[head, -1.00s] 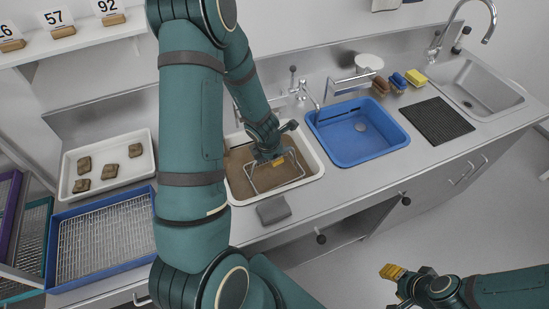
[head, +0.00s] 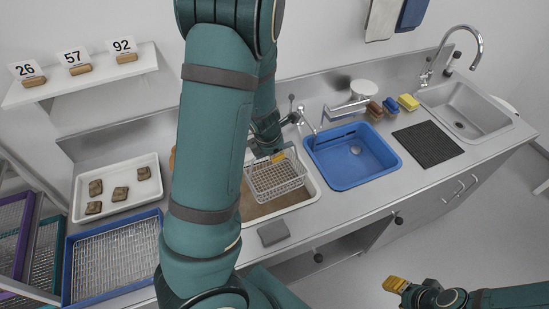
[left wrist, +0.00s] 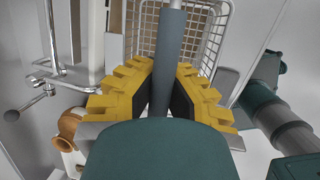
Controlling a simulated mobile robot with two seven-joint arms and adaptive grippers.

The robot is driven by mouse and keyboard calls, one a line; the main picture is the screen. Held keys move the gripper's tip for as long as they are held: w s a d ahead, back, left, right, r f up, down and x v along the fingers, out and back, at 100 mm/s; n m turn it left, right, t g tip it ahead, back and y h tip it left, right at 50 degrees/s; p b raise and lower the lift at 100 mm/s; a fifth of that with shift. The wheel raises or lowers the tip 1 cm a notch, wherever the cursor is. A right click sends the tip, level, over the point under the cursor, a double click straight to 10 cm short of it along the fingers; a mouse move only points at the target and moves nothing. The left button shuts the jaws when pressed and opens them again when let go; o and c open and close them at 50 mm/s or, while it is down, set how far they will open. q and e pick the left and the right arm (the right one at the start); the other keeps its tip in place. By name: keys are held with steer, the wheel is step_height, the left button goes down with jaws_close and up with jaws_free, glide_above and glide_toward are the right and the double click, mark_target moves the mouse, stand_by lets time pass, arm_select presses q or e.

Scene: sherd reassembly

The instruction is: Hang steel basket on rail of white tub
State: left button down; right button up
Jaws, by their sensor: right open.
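The steel basket (head: 277,180), a wire mesh basket, hangs from my left gripper (head: 266,150) above the white tub (head: 317,193). Brown water (head: 258,208) shows in the tub below it. In the left wrist view, the yellow fingers of my left gripper (left wrist: 165,88) are closed around a grey bar of the basket, and its wire mesh (left wrist: 205,28) shows beyond. My left arm hides the tub's left part. The tub's rail cannot be made out clearly. My right gripper (head: 396,285) is open and empty at the lower right, away from the counter.
A blue basin (head: 352,180) stands right of the tub, with a tap (head: 300,118) behind. A grey block (head: 273,233) lies in front of the tub. A white tray of sherds (head: 82,208) and a blue rack (head: 160,216) stand left. A black mat (head: 428,145) lies right.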

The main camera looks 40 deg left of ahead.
arm_select(q)
steer(key=shift+w+r, duration=0.1)
steer(key=shift+r, duration=0.95)
steer(key=w+a+f+m+b, duration=0.1)
steer(key=w+a+b, duration=0.2)
steer(key=w+a, duration=0.2)
steer(key=shift+w+a+f+b, duration=0.3)
steer(key=shift+a+b, duration=0.1)
steer(key=shift+a, duration=1.05)
stand_by(0.5)
steer(key=c, duration=1.1)
jaws_free()
steer(key=shift+o, duration=0.2)
